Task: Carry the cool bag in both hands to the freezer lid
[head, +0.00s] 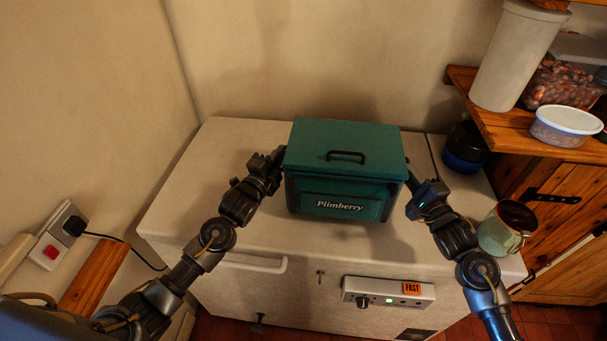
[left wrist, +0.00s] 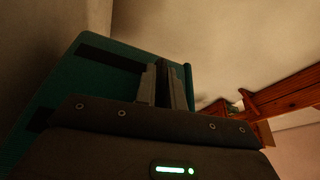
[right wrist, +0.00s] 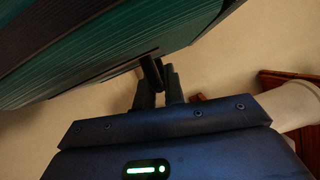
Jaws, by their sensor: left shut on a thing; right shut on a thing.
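The cool bag (head: 345,165) is a teal box with a dark top handle and the word "Plimberry" on its front. It is upright over the pale freezer lid (head: 220,180); I cannot tell whether its base touches the lid. My left gripper (head: 279,160) is shut on the bag's left side, and my right gripper (head: 411,178) is shut on its right side. The bag's side also shows in the left wrist view (left wrist: 70,80) and the right wrist view (right wrist: 110,45). The exact grip points are partly hidden in the head view.
A green mug (head: 497,235) and a dark blue jar (head: 464,148) stand at the right of the freezer top. A pine shelf (head: 490,118) with a tall pale cylinder (head: 513,55) and a lidded tub (head: 563,127) juts in at right. Lid is bare left of the bag.

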